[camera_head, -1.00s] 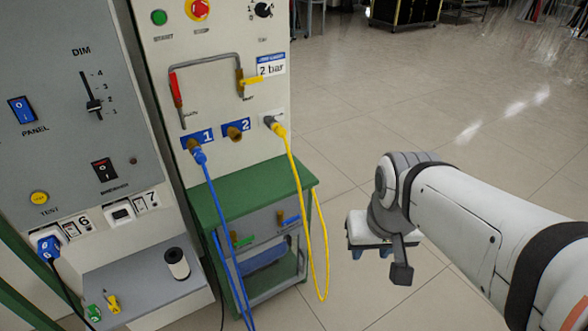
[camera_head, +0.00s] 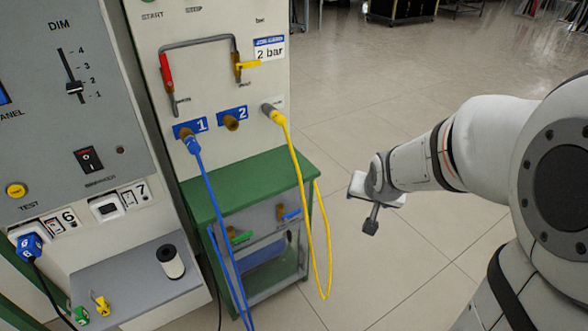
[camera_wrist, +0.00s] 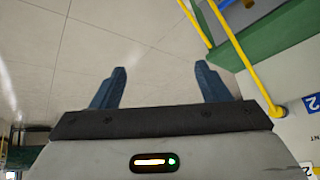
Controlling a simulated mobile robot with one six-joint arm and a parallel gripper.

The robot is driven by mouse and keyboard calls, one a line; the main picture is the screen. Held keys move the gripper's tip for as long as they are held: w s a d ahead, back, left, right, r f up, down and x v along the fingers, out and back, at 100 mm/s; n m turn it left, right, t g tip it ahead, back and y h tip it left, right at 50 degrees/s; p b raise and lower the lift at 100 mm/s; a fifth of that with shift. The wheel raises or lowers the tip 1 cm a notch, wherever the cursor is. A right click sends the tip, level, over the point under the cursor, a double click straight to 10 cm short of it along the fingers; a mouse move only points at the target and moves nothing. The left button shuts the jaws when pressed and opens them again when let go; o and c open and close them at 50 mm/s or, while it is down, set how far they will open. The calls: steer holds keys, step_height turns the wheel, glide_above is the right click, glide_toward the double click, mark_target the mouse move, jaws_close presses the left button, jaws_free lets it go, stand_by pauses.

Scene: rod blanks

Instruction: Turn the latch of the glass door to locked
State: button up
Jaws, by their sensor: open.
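My gripper (camera_wrist: 160,84) is open and empty in the wrist view, its two dark blue fingers apart over bare tile floor. In the head view the end of my arm hangs in free air to the right of the green cabinet, well apart from it, and its fingers cannot be made out. I cannot make out a glass door or its latch for certain in either view. The green cabinet (camera_head: 262,180) has a grey front with a green-handled valve (camera_head: 238,236) and a blue-handled valve (camera_head: 290,214).
A yellow hose (camera_head: 300,170) and a blue hose (camera_head: 213,192) hang from the white panel (camera_head: 200,90) in front of the cabinet. A grey control panel (camera_head: 40,150) stands left. A shelf (camera_head: 130,283) holds a spool (camera_head: 171,262). The floor (camera_head: 400,270) around my gripper is clear.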

steer(key=w+a+f+m+t+y+b, duration=0.2)
steer(key=w+a+f+t+b, duration=0.15)
steer(key=w+f, duration=0.75)
steer(key=m+t+y+b, duration=0.3)
steer(key=y+b, duration=0.2)
steer(key=b, duration=0.2)
glide_toward(291, 238)
steer(key=w+d+r, duration=0.3)
steer(key=w+r, duration=0.2)
steer(key=s+a+f+m+t+y+b, duration=0.2)
steer(key=s+a+f+m+y+b, duration=0.1)
steer(key=f, duration=0.5)
steer(key=b+x, duration=0.1)
steer(key=x, duration=0.6)
steer(key=shift+a, duration=0.1)
steer(key=shift+c, duration=0.6)
